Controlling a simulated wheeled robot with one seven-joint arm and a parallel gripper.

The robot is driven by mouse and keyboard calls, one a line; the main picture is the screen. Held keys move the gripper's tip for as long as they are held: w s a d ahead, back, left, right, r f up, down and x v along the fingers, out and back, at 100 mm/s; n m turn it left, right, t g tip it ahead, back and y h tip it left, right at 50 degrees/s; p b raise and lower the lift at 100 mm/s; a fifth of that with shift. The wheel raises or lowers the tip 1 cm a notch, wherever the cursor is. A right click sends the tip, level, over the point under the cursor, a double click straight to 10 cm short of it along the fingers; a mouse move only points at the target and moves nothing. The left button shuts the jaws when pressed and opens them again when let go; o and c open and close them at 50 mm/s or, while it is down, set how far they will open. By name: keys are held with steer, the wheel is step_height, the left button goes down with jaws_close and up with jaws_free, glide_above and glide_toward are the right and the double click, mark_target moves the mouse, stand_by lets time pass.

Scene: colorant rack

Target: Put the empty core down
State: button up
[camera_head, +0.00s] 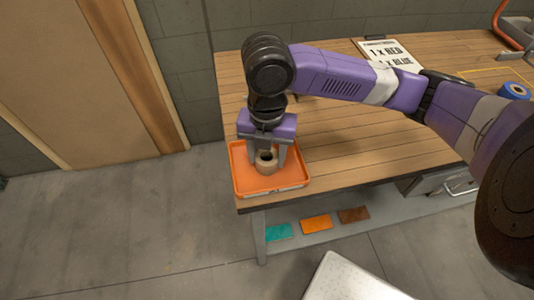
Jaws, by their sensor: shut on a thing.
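The empty core (265,167) is a short tan ring with a dark hole in its top. My gripper (266,160) points down and is shut on it, with a grey finger on each side. The core is inside the outline of the orange tray (270,190) at the table's near left corner. I cannot tell whether the core touches the tray floor or hangs just above it. The gripper body hides the back of the tray.
The wooden table (355,150) has free room right of the tray. A sign (390,52) reading "1 x RED, 1 x BLUE" stands at the back. A blue roll (515,91) is at the far right. Coloured plates (316,224) lie on the lower shelf.

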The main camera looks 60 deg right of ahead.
steer(key=shift+f, duration=0.1)
steer(key=o, duration=1.3)
